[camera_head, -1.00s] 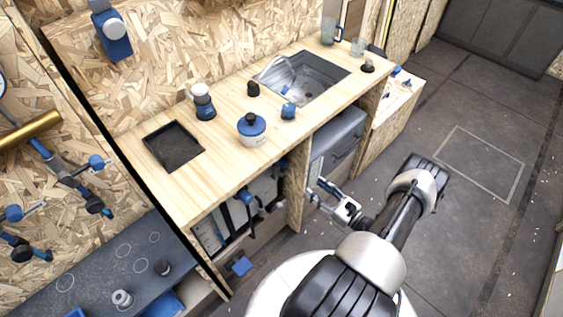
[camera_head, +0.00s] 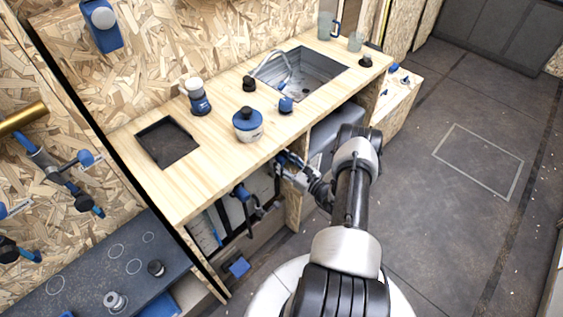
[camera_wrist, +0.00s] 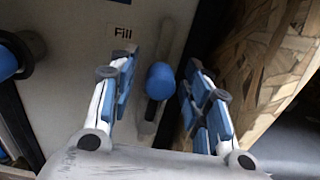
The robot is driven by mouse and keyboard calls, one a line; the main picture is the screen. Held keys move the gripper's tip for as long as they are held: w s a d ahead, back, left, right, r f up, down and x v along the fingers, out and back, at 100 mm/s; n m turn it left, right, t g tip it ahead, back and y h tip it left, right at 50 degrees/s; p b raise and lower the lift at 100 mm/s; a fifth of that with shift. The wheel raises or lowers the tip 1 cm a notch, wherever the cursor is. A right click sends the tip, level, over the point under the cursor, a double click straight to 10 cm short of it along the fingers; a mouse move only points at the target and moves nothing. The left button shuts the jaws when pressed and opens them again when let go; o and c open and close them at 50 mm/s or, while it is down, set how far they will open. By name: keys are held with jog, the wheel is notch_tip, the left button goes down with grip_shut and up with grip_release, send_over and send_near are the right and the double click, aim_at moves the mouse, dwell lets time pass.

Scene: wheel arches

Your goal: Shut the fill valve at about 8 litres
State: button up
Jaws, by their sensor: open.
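In the wrist view a panel carries a label reading "Fill" (camera_wrist: 123,33). Beside and below it is a blue fill valve knob (camera_wrist: 159,81) on a grey lever-like strip. My gripper (camera_wrist: 157,72) is open, with one finger on each side of the knob; I cannot tell whether either finger touches it. In the head view my gripper (camera_head: 287,160) is at the counter's front edge, by the open bay below, and the knob cannot be made out there. No litre reading is legible in either view.
A second blue knob (camera_wrist: 10,60) with a dark ring sits left on the panel. A wood-chip board wall (camera_wrist: 265,65) stands close right of my fingers. Above are the wooden counter (camera_head: 200,155), a sink (camera_head: 315,72) and a blue-and-white pot (camera_head: 248,124). The floor at right is clear.

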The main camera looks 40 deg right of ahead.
jog(key=shift+w, duration=0.3)
jog(key=shift+c, duration=0.4)
grip_shut()
dwell(0.3)
